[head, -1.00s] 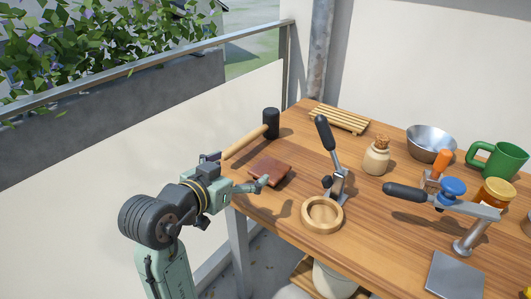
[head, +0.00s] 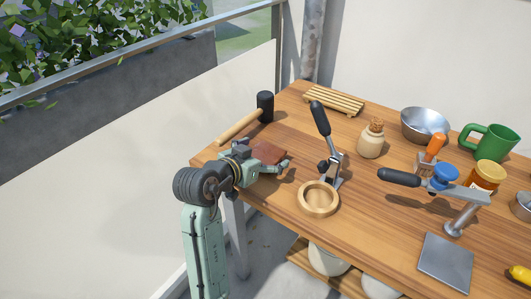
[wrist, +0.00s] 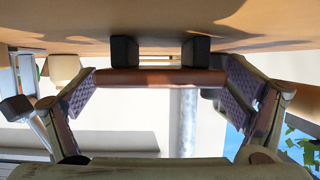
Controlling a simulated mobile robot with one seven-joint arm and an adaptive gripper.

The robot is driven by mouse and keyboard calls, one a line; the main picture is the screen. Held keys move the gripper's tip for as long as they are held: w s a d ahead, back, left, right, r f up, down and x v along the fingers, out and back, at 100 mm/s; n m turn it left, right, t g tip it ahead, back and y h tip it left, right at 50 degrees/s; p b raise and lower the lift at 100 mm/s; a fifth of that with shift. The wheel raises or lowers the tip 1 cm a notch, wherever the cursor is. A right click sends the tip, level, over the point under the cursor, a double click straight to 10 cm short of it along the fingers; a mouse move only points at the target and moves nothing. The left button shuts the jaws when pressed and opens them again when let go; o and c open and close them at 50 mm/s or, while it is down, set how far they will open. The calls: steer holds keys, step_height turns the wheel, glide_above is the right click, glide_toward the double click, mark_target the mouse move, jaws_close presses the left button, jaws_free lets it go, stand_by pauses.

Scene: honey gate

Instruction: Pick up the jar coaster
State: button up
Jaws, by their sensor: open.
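The jar coaster, seemingly the flat reddish-brown square slab (head: 271,153), lies near the table's left edge in the head view. In the wrist view, which is upside down, its edge (wrist: 160,77) spans the gap between the fingers. It rests on two dark blocks (wrist: 195,51) that hold it off the tabletop. My gripper (head: 266,163) is low at the slab's near side. It is open, with ridged pads on either side of the slab (wrist: 160,92). I cannot tell whether either pad touches it. The far finger is mostly hidden in the head view.
A black-headed mallet (head: 264,106) lies just behind the slab. A black-handled clamp (head: 322,120) and a round wooden ring dish (head: 318,199) stand to the right. A corked jar (head: 371,140), a slatted rack (head: 334,99) and a grey plate (head: 445,261) are further off.

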steer(key=shift+w+d+f, duration=0.2)
steer(key=shift+w+d, duration=0.1)
steer(key=shift+w, duration=0.1)
steer(key=c, duration=1.3)
steer(key=shift+r, duration=0.1)
